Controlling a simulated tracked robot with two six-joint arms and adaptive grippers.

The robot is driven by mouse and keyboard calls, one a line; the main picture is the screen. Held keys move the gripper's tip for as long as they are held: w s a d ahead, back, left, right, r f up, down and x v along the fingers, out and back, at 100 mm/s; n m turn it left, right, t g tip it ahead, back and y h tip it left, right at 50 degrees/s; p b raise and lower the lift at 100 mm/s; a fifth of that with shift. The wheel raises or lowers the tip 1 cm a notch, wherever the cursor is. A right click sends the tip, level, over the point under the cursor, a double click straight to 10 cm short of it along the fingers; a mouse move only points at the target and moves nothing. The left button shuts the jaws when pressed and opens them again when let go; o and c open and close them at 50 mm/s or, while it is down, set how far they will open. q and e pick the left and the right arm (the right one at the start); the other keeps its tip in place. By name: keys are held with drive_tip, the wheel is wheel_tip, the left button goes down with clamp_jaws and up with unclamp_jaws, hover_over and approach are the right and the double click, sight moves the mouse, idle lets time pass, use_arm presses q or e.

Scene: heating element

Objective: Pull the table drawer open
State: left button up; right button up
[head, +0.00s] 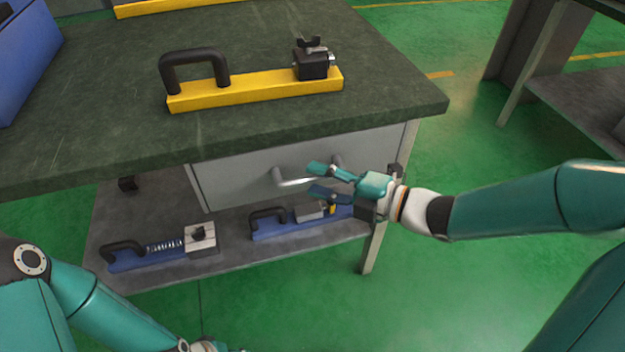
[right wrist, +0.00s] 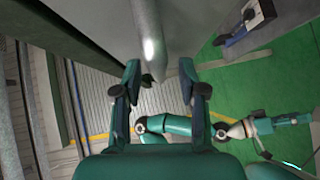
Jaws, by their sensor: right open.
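The table drawer (head: 235,172) is a light grey front under the dark green tabletop, and it looks closed. Its silver bar handle (head: 291,182) is on the front, partly hidden by my right gripper. My right gripper (head: 318,180) is open, with its two fingers one above the other at the right part of the handle. In the right wrist view, the handle bar (right wrist: 149,40) reaches down toward the gap between the open fingers (right wrist: 160,72); I cannot tell whether they touch it. My left gripper (head: 208,347) barely shows at the bottom edge, mostly cut off.
On the tabletop (head: 110,130) lies a yellow bar tool (head: 255,91) with a black handle. The lower shelf (head: 150,275) holds two blue-based tools (head: 165,252) (head: 300,218). A blue box (head: 25,50) stands at the left.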

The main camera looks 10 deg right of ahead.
drive_tip(key=shift+x, duration=0.95)
clamp_jaws()
